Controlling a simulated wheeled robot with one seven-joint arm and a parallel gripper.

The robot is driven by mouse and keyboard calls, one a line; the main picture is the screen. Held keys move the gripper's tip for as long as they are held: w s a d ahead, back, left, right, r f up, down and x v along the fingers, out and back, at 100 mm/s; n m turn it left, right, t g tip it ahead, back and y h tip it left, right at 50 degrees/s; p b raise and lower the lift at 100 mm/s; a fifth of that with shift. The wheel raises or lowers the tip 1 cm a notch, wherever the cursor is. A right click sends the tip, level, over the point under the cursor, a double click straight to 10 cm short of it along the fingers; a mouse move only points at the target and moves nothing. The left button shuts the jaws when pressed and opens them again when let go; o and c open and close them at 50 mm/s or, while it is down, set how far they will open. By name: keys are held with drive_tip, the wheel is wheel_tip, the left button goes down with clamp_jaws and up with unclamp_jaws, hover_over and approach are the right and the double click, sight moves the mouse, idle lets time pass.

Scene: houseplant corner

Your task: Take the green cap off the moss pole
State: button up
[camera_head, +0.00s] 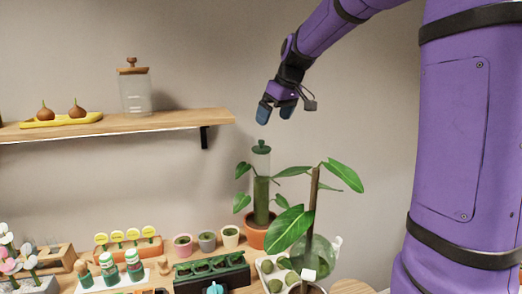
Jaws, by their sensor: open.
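The green cap (261,147) sits on top of the moss pole (261,187), a clear tube with green filling in its lower part. The pole stands upright in a terracotta pot (255,236) with leaves around it. My gripper (276,112) is open and empty, pointing down. In the picture it is a little above and to the right of the cap, apart from it. The depth between them is hard to tell.
A wooden shelf (170,121) with a glass jar (135,92) is at the left. A second leafy plant (291,222) with a brown stake (313,195) stands right of the pole. Small pots (206,241) and a planter tray (212,272) crowd the table. Air above the cap is free.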

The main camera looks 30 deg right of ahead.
sight(263, 144)
drive_tip(key=shift+n, duration=0.3)
drive_tip(key=w+f, duration=0.2)
drive_tip(key=w+d+f, duration=0.1)
drive_tip(key=w+f, duration=0.2)
drive_tip(key=shift+w+d+f, duration=0.1)
drive_tip(key=shift+w+f, duration=0.15)
drive_tip(key=shift+w, duration=0.05)
drive_tip(key=shift+x, duration=3.15)
drive_tip(key=shift+d, duration=0.15)
drive_tip(key=shift+c, duration=0.5)
drive_tip(key=c, duration=0.9)
